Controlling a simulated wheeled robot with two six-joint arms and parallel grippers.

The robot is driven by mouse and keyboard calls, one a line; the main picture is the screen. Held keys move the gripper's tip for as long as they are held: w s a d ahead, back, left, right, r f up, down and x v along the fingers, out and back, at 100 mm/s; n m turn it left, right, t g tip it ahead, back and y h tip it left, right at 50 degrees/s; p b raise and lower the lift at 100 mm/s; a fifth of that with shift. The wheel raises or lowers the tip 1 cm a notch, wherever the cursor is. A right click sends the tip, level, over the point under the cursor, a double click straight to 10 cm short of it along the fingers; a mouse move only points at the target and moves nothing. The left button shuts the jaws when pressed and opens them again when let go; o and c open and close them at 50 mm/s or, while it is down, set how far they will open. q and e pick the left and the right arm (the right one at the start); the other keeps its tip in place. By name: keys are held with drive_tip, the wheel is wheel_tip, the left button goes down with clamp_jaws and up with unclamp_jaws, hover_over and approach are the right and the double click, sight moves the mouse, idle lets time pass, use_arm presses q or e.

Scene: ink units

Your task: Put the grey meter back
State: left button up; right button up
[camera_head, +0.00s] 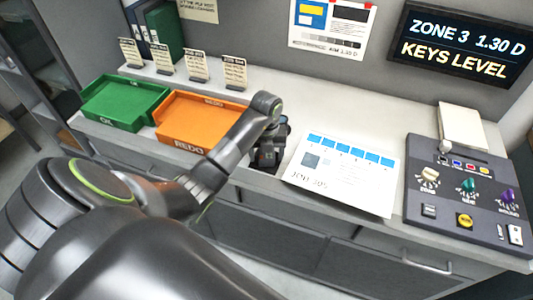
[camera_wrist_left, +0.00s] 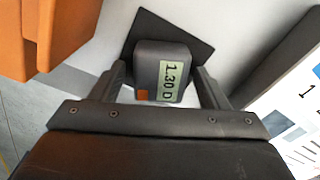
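The grey meter (camera_wrist_left: 162,62) is a small dark box with a lit face reading 1.30 D and an orange button. In the head view the meter (camera_head: 267,156) is at the counter's front, right of the orange tray, partly behind my arm. My left gripper (camera_wrist_left: 163,72) has one finger on each side of it. Whether the fingers press on it or stand slightly apart cannot be told. A black square pad (camera_wrist_left: 185,30) shows behind and below the meter; whether the meter rests on it is unclear. My right gripper is not in view.
An orange REDO tray (camera_head: 190,146) and green OK tray (camera_head: 110,112) stand left. A printed sheet (camera_head: 345,177) lies right of the meter, then a control panel (camera_head: 465,215) with knobs. Small cards (camera_head: 198,66) stand behind the trays. A wall screen (camera_head: 464,47) reads ZONE 3 1.30 D, KEYS LEVEL.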

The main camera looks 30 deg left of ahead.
use_arm(q)
drive_tip(key=shift+r, duration=0.35)
wheel_tip(320, 180, up, 5)
drive_tip(key=shift+r, duration=0.15)
wheel_tip(320, 180, up, 6)
drive_tip(key=p, duration=0.7)
drive_tip(key=shift+r, duration=0.15)
